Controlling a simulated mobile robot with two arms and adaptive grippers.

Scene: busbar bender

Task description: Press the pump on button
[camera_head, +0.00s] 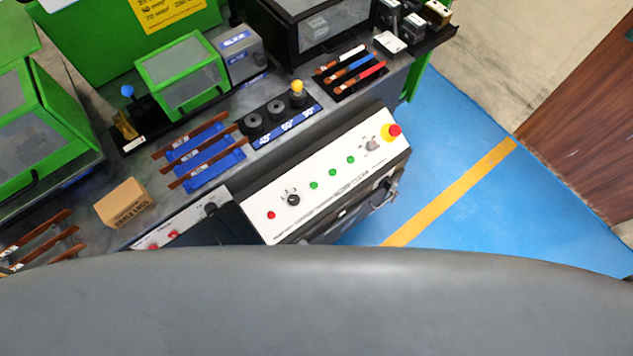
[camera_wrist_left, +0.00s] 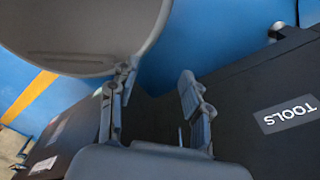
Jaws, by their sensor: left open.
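The white control panel (camera_head: 325,178) is on the front of the machine in the head view, right of centre. It carries several green buttons (camera_head: 332,172), a red button or lamp (camera_head: 271,215), a black knob (camera_head: 293,200), another knob (camera_head: 372,144) and a red mushroom button on a yellow base (camera_head: 393,131). The button labels are too small to read, so I cannot tell which is pump on. My left gripper (camera_wrist_left: 155,95) shows in the left wrist view, open and empty, away from the panel. My right gripper is in no view.
Copper bars (camera_head: 202,150) lie on a blue holder on the bench. A cardboard box (camera_head: 123,203) sits at the bench's left. Blue floor (camera_head: 480,190) with a yellow line is clear right of the machine. A dark surface labelled TOOLS (camera_wrist_left: 265,95) is close beside my left gripper.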

